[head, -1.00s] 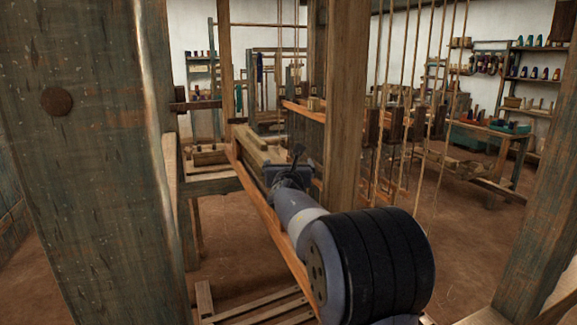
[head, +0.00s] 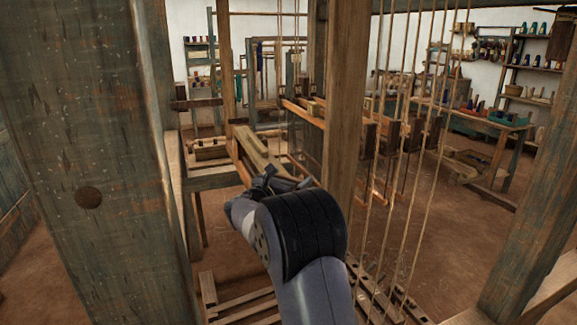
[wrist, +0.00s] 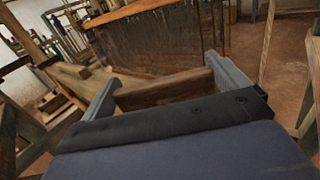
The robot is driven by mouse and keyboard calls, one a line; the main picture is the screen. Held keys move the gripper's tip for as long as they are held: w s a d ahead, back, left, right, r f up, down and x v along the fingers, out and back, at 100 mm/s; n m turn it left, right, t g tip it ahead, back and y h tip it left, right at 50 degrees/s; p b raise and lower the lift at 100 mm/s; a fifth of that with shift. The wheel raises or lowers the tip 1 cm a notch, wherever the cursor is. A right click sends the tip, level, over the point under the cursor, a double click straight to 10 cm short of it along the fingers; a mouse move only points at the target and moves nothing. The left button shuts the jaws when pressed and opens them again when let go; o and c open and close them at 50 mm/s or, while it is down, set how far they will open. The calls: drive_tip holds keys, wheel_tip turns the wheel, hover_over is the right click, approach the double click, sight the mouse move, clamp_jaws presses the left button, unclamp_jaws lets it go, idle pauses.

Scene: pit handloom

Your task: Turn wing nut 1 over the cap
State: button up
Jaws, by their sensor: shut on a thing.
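My gripper (wrist: 166,86) fills the lower wrist view, its two grey fingers closed on a brown wooden piece (wrist: 165,90) that spans the gap between them. I take it for the wing nut, but its shape is mostly hidden and I cannot tell its number. In the head view my gripper (head: 284,183) is small, at the near end of a pale wooden beam (head: 258,152), partly hidden by my arm. The pale beam also shows at the left of the wrist view (wrist: 75,76). I cannot make out the cap or any thread under the held piece.
A thick worn post (head: 95,130) stands close on the left, and a slimmer upright (head: 345,110) stands just right of the gripper. Several cords (head: 410,180) hang at the right. Slatted treadles (head: 240,305) lie below. A bench (head: 480,120) stands at the back right.

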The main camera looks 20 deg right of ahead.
drive_tip(key=m+g+h+p, duration=0.2)
drive_tip(key=g+p, duration=0.1)
drive_tip(key=m+g+p, duration=0.1)
drive_tip(key=g, duration=0.1)
drive_tip(key=shift+w+r+m+h, duration=0.1)
drive_tip(key=shift+r+m+h, duration=0.15)
drive_tip(key=shift+m+h, duration=0.15)
drive_tip(key=m+g+p, duration=0.1)
drive_tip(key=g+p, duration=0.1)
drive_tip(key=m+g+h+p, duration=0.1)
drive_tip(key=m+g+p, duration=0.1)
drive_tip(key=g, duration=0.1)
drive_tip(key=shift+f+m+g, duration=0.15)
drive_tip(key=shift+m+g, duration=0.15)
drive_tip(key=shift+g+p, duration=0.4)
drive_tip(key=o, duration=0.6)
drive_tip(key=a+b, duration=0.2)
drive_tip(key=a, duration=0.8)
drive_tip(key=shift+a, duration=0.4)
